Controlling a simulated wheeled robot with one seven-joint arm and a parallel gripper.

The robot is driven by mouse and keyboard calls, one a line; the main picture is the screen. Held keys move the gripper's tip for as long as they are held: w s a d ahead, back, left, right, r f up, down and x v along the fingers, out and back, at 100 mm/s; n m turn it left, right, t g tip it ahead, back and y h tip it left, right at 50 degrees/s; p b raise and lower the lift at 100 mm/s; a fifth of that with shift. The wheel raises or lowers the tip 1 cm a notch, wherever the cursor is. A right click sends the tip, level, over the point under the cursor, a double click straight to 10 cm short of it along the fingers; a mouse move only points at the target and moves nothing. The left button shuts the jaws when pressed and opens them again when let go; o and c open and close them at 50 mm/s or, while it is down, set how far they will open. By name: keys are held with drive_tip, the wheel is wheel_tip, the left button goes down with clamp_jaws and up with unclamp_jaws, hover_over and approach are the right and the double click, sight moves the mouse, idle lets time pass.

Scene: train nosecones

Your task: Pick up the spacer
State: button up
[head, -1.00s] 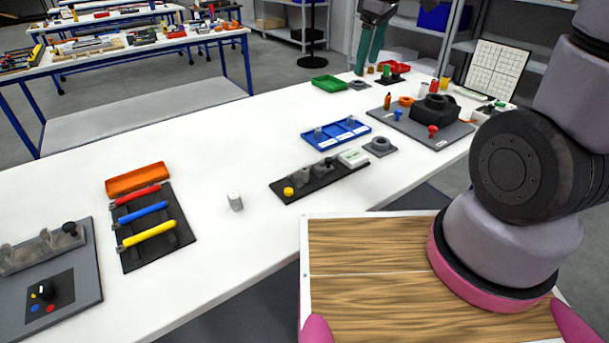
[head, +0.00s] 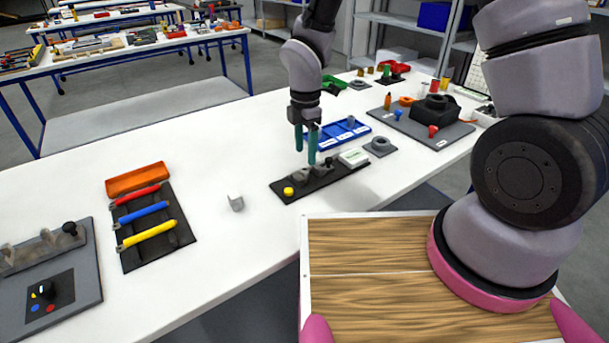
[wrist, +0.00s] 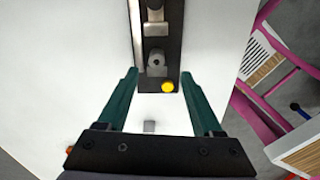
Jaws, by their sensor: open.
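A small light grey block (head: 236,203), which may be the spacer, stands alone on the white table left of the black fixture strip. In the wrist view a small grey block (wrist: 150,126) shows between the fingers, close to the gripper's base. My gripper (head: 306,156) has two green fingers, spread apart and empty, above the black strip (head: 283,196) with its grey brackets. It is right of and beyond the block, not touching it. In the wrist view the open fingertips (wrist: 160,74) flank the end of the strip with the yellow button (wrist: 167,87).
A blue tray (head: 316,141) with small grey parts lies behind the strip. A rack with red, blue and yellow tools (head: 158,233) and an orange bin (head: 137,179) stand left of the block. The table around the block is clear.

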sight(305, 169)
drive_tip(key=shift+w+a+f, duration=0.1)
drive_tip(key=shift+w+f, duration=0.05)
drive_tip(key=shift+f, duration=1.35)
drive_tip(key=shift+w+f, duration=0.1)
drive_tip(key=shift+f, duration=1.4)
clamp_jaws()
